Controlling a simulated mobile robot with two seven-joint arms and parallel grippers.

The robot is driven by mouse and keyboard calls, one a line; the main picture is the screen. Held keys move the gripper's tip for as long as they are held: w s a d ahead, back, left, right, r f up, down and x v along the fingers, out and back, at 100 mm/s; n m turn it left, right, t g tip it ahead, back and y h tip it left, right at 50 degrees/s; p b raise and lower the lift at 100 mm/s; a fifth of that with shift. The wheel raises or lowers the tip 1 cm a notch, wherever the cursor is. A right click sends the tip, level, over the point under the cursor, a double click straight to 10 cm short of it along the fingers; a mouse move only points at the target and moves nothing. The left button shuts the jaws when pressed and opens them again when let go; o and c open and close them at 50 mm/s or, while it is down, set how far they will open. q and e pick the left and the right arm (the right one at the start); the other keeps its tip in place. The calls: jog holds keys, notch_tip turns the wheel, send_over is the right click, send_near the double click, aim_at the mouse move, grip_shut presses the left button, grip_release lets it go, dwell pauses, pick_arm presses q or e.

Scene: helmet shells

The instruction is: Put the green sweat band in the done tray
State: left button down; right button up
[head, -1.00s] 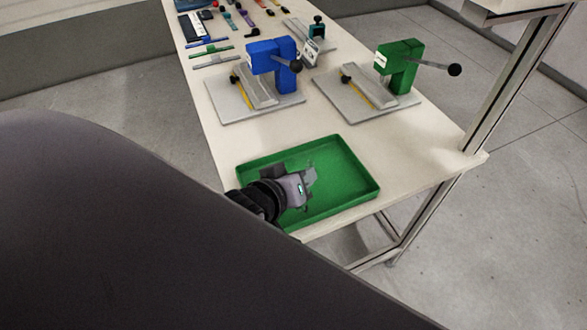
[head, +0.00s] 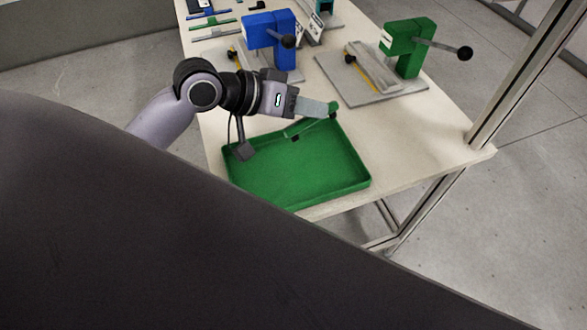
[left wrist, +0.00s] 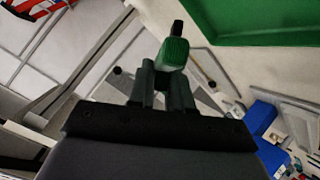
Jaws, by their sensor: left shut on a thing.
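The green sweat band (head: 305,127) appears as a narrow green piece with dark ends, partly hidden by my left gripper (head: 318,112). The gripper is shut on it above the far edge of the green done tray (head: 345,188). In the left wrist view the band's green body with a black tip (left wrist: 173,53) sticks out between the fingers (left wrist: 163,75). The tray also shows there at the top right (left wrist: 265,22). No loose thing shows on the tray's visible floor. My right gripper is not in view.
A blue press (head: 262,30) and a green press (head: 408,45) with a ball-ended lever stand on grey plates behind the tray. Blue, green and grey strips (head: 211,22) lie at the table's far left. A metal post (head: 520,75) rises at the table's right edge.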

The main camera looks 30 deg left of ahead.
aim_at(290, 163)
pick_arm(q)
notch_tip(290, 163, up, 8)
jog(key=s+a+m+g+h, duration=0.1)
jog(key=a+m+g+h, duration=0.1)
jog(key=a+m+g, duration=0.15)
jog(key=shift+t, duration=0.25)
jog(key=f, duration=0.6)
jog(key=f+b, duration=0.1)
jog(key=f, duration=0.6)
jog(key=f+b, duration=0.1)
jog(key=f, duration=0.6)
jog(key=shift+s+d, duration=0.3)
jog(key=shift+d, duration=0.1)
jog(key=c, duration=1.3)
grip_release()
jog(key=v, duration=1.2)
jog(key=shift+w+a+f+b, duration=0.1)
jog(key=shift+b, duration=0.3)
jog(key=shift+a, duration=0.1)
